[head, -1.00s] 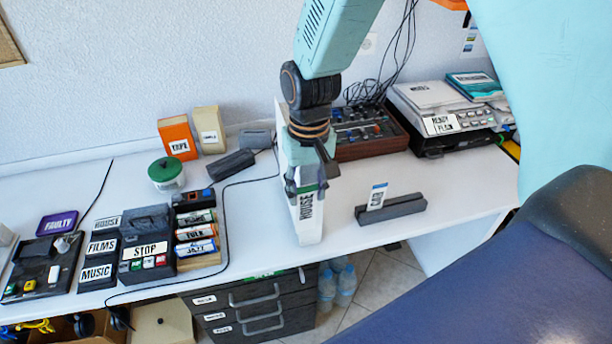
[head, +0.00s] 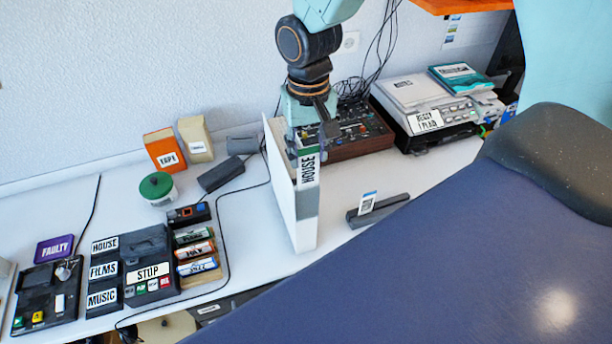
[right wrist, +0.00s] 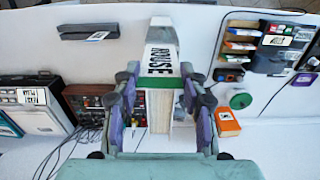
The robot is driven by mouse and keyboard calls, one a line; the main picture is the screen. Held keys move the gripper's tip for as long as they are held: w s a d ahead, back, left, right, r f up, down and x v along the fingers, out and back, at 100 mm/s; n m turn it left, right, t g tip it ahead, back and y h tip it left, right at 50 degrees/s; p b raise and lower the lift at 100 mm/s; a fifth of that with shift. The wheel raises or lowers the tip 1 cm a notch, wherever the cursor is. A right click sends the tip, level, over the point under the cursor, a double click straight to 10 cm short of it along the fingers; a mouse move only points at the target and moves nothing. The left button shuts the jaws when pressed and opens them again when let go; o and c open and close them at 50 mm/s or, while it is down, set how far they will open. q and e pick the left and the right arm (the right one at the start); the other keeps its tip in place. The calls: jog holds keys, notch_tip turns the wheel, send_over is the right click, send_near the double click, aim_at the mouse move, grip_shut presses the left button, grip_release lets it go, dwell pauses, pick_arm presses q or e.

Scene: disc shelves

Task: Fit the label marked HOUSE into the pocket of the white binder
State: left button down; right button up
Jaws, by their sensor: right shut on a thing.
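The white binder (head: 285,200) stands upright on the white table, its spine toward the front. A grey pocket (head: 306,205) shows on the lower spine. My right gripper (head: 306,150) is at the upper spine, shut on the HOUSE label (head: 308,172), a white strip with a green end. The label hangs upright along the spine, its lower end near the pocket's top edge; I cannot tell if it is inside. In the right wrist view, the fingers (right wrist: 160,92) flank the label's green end, and the pocket (right wrist: 163,34) lies beyond the lettering. My left gripper is not in view.
A dark holder with a small card (head: 375,212) stands right of the binder. A mixer (head: 350,135) and a printer (head: 422,108) are behind. A jar (head: 157,188), boxes and labelled cases (head: 147,265) are at the left. A cable runs near the binder's left.

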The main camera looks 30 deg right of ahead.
send_over(306, 187)
notch_tip(306, 187, down, 5)
jog(key=shift+s+a+r, duration=0.15)
jog(key=shift+w+d+f+p, duration=0.2)
jog(key=shift+d+f+p, duration=0.15)
jog(key=shift+f, duration=0.2)
jog(key=shift+o, duration=1.3)
jog(key=o, duration=0.4)
jog(key=shift+s+a+r, duration=0.1)
jog(key=shift+a+r, duration=0.05)
jog(key=shift+a, duration=0.15)
jog(key=shift+o, duration=0.2)
jog(key=shift+d, duration=0.15)
jog(key=shift+d, duration=0.1)
